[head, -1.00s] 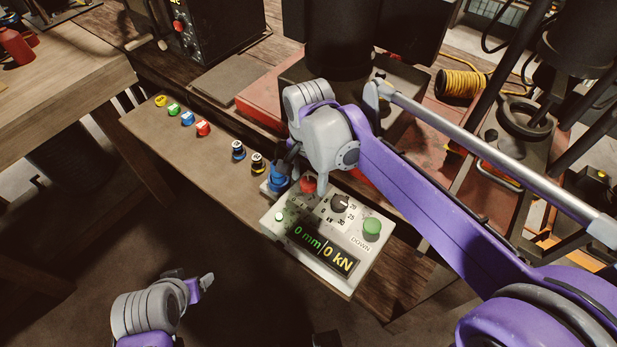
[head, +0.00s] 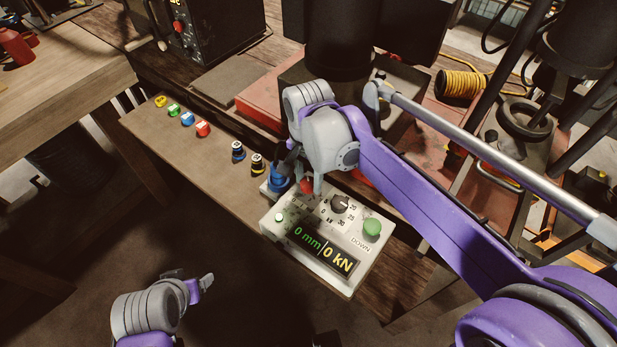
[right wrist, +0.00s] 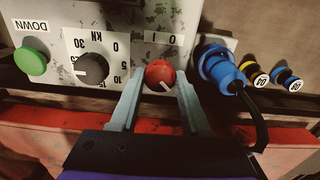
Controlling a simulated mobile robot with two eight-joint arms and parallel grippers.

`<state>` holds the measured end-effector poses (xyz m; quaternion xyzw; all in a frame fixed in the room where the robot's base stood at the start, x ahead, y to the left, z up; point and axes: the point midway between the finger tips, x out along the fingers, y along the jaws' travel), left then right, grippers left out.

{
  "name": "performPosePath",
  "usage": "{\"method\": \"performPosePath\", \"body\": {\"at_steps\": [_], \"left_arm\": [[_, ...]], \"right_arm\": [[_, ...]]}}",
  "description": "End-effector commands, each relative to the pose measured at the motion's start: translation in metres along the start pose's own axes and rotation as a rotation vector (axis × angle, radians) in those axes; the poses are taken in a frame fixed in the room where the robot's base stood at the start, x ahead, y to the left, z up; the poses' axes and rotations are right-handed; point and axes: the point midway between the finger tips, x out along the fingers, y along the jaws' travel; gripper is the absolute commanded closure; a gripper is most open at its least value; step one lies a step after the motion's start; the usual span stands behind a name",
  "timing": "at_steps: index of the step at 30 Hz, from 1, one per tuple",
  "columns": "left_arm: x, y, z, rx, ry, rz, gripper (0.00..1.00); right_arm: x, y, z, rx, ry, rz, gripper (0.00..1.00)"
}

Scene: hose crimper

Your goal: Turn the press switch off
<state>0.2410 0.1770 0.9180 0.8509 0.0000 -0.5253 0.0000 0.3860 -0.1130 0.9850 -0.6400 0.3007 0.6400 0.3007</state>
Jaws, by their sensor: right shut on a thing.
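The press switch is a red round knob (right wrist: 160,74) on the pale control panel (head: 278,238). In the right wrist view, which shows the panel upside down, the labels I and 0 lie just above it. A white mark shows on the lower right of its face. My right gripper (right wrist: 158,98) is shut on the knob, one finger on each side. In the head view my right gripper (head: 306,180) partly hides the knob (head: 307,187). The display (head: 320,250) is lit and reads 0 mm and 0 kN. My left gripper (head: 198,286) is low at the left, away from the panel.
A black kN dial (head: 340,203) and a green DOWN button (head: 372,227) sit beside the switch. A blue plug (head: 278,178) with a cable is close on its other side. Several coloured caps lie along the bench (head: 150,125).

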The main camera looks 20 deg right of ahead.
Motion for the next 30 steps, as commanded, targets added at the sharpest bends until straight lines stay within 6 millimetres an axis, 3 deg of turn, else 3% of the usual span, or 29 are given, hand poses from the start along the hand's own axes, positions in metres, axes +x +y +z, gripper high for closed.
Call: {"method": "performPosePath", "body": {"at_steps": [8, 30], "left_arm": [[-0.0009, 0.0, -0.0009, 0.0, 0.001, 0.0, 0.27], [-0.0032, 0.0, -0.0029, 0.0, 0.002, 0.0, 0.27]], "right_arm": [[-0.0003, -0.0001, -0.0001, -0.154, 0.0, 0.0, 1.0], [-0.0005, -0.0002, -0.0001, -0.848, 0.0, 0.0, 1.0]]}}
